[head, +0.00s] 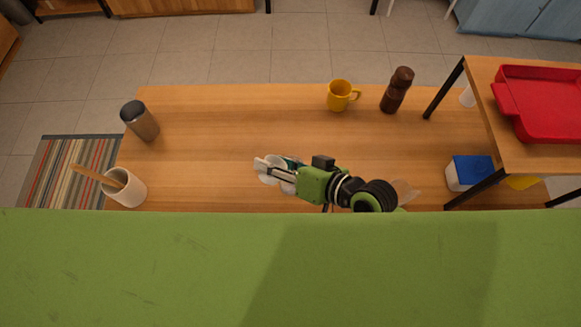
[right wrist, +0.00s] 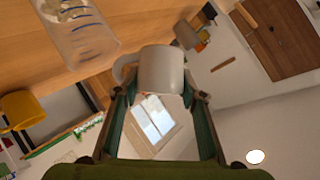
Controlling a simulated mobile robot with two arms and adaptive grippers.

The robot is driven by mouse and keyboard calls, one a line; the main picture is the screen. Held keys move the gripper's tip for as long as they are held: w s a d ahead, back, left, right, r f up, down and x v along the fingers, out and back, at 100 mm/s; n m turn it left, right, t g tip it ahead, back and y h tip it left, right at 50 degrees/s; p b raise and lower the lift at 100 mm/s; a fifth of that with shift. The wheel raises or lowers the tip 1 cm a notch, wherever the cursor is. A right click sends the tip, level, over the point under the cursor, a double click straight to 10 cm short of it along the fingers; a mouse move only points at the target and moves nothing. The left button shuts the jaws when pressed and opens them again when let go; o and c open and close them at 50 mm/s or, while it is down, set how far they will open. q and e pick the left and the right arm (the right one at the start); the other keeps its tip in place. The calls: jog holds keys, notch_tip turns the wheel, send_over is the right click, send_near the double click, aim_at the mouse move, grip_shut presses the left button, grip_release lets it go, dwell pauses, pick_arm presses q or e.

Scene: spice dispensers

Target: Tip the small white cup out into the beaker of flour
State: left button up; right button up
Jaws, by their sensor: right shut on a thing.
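The small white cup (right wrist: 161,72) is between the fingers of my right gripper (right wrist: 160,95) in the right wrist view, with its handle on the left. In the head view my right gripper (head: 279,172) is over the near middle of the table, with white at its tip. It is shut on the cup. The clear beaker (right wrist: 85,38) with blue marks shows at the upper left of the right wrist view, close to the cup but apart from it in the picture. Pale stuff lies inside it. I cannot tell which way the cup's mouth faces. My left gripper is out of view.
On the table (head: 215,125) stand a grey tumbler (head: 140,121), a white crock (head: 127,190) with a wooden utensil, a yellow mug (head: 339,96) and a brown mill (head: 397,90). A raised shelf with a red tray (head: 545,105) is at the right. The left-middle tabletop is clear.

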jog(key=shift+d+r+m+g+y+b, duration=0.1)
jog(key=shift+d+m+g+y+b, duration=0.3)
jog(key=shift+b, duration=0.5)
jog(key=shift+w+r+m+b, duration=0.15)
jog(key=shift+m+b, duration=0.15)
jog(key=shift+b, duration=0.2)
jog(key=shift+w+a, duration=0.1)
jog(key=shift+w, duration=0.05)
jog(key=shift+s+r+y, duration=0.15)
jog(key=shift+s+y, duration=0.05)
jog(key=shift+y, duration=0.1)
jog(key=shift+w+m+b, duration=0.2)
jog(key=shift+m+b, duration=0.2)
jog(key=shift+b, duration=0.05)
jog(key=shift+s+d+y, duration=0.15)
jog(key=shift+d+y, duration=0.05)
jog(key=shift+y, duration=0.1)
jog(key=shift+w+a+g+b, duration=0.1)
jog(key=shift+w+g+b, duration=0.15)
jog(key=shift+b, duration=0.2)
jog(key=shift+s+r+m, duration=0.1)
jog(key=shift+s+m, duration=0.1)
jog(key=shift+m, duration=0.2)
